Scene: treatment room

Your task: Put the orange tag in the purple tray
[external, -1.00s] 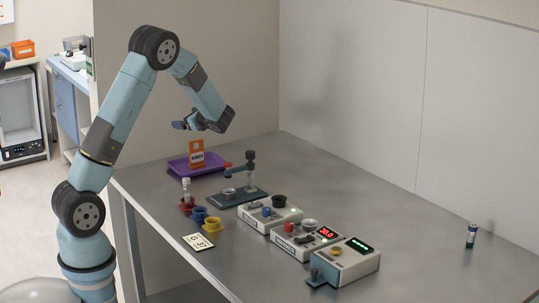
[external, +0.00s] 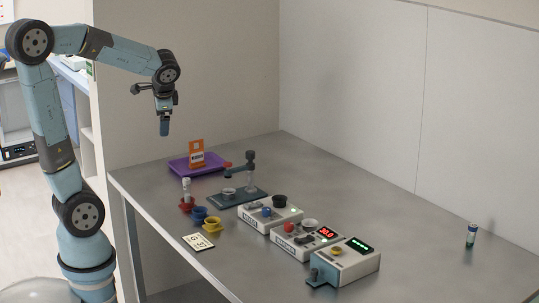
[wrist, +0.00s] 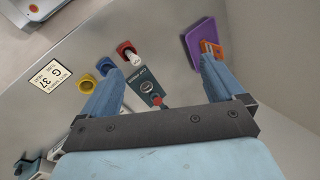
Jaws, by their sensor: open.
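The orange tag (external: 197,153) stands upright in the purple tray (external: 178,168) at the far left of the table, with a white label on its face. In the wrist view the tag (wrist: 208,46) shows within the outline of the purple tray (wrist: 190,39), partly hidden by a finger. My gripper (external: 164,130) is high above the table near its left edge, pointing down, apart from the tag and tray. In the wrist view my gripper (wrist: 150,85) has its two blue fingers spread, with nothing held between them.
A dark stand with a red-tipped arm (external: 240,178) is beside the tray. Red, blue and yellow cups (external: 212,224) and a printed card (external: 198,242) lie nearer. Several instrument boxes (external: 305,238) fill the middle. A small vial (external: 471,235) stands far right.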

